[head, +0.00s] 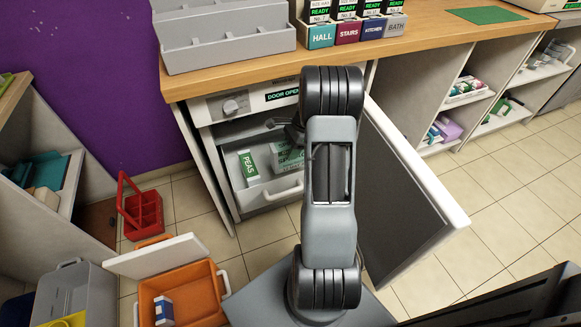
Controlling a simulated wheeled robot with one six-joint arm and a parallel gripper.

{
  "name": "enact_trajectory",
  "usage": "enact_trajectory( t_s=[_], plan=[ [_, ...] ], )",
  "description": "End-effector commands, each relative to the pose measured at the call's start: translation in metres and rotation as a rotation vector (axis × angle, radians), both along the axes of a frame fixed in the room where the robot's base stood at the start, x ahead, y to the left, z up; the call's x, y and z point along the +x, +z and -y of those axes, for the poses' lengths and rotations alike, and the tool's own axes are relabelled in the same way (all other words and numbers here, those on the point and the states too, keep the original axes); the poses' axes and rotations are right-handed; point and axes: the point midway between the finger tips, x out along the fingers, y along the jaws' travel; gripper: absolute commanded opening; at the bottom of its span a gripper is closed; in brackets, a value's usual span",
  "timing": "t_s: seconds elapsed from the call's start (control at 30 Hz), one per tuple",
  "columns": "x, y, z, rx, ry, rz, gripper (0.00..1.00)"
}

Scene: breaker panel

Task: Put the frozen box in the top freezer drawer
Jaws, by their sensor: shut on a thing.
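The freezer (207,106) stands under the wooden counter with its door (410,195) swung open to the right. Inside, a white drawer with a pale handle (287,191) shows a carton marked PEAS (249,168) and a second green-and-white carton (286,157), partly hidden by my arm. Above them is a greyish drawer front (240,131). My gripper (275,123) is at this upper front, small and dark, partly behind my arm. It is shut, apparently on the upper drawer's handle; the grip itself is unclear. I cannot tell which carton is the frozen box.
An orange cooler (190,290) with a tilted white lid (155,256) stands on the floor, holding a blue-and-white carton (164,309). A grey bin (82,290) and red caddy (143,210) are at left. Tiled floor is clear right of the open door.

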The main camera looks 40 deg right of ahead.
Motion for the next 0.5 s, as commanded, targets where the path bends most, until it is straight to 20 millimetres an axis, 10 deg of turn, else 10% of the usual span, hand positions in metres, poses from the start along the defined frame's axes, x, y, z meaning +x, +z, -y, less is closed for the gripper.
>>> enact_trajectory(
  t_s=[0.5],
  plan=[
    [0.0, -0.043, 0.0, 0.0, 0.001, 0.001, 0.1]
  ],
)
